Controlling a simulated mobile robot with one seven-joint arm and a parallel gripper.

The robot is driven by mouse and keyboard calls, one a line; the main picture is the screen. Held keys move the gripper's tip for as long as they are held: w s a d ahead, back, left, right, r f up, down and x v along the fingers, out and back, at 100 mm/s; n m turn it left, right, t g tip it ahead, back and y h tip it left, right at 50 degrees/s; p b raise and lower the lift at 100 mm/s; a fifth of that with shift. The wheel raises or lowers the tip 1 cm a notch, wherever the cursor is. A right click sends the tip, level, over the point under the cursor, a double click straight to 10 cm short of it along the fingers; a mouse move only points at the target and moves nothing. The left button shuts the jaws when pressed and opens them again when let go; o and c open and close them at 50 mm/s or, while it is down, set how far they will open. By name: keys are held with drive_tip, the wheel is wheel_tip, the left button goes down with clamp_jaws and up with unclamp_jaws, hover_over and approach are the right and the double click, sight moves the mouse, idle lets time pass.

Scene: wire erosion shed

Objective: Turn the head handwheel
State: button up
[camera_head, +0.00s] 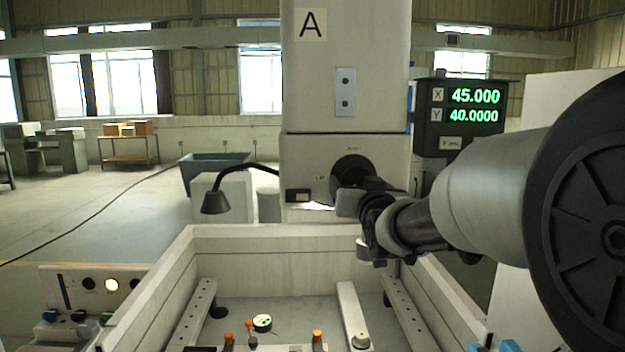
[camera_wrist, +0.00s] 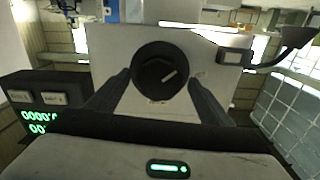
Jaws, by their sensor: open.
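In the head view the handwheel (camera_head: 347,163) is partly hidden by my gripper. My gripper (camera_wrist: 159,76) is open, with one dark finger on each side of the handwheel. Whether the fingers touch it I cannot tell. In the head view my gripper (camera_head: 352,187) is at the knob, its fingertips hard to make out.
A black-armed lamp (camera_head: 216,202) reaches out on the left. Below is a walled tank (camera_head: 285,238) with rails and small orange-topped parts.

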drive_tip(key=shift+w, duration=0.4)
drive_tip(key=shift+c, duration=0.4)
drive_tip(key=c, duration=1)
drive_tip(key=shift+f, duration=0.1)
drive_tip(key=shift+b, duration=0.45)
drive_tip(key=shift+m+b, duration=3.9)
drive_tip(key=shift+b, duration=1.75)
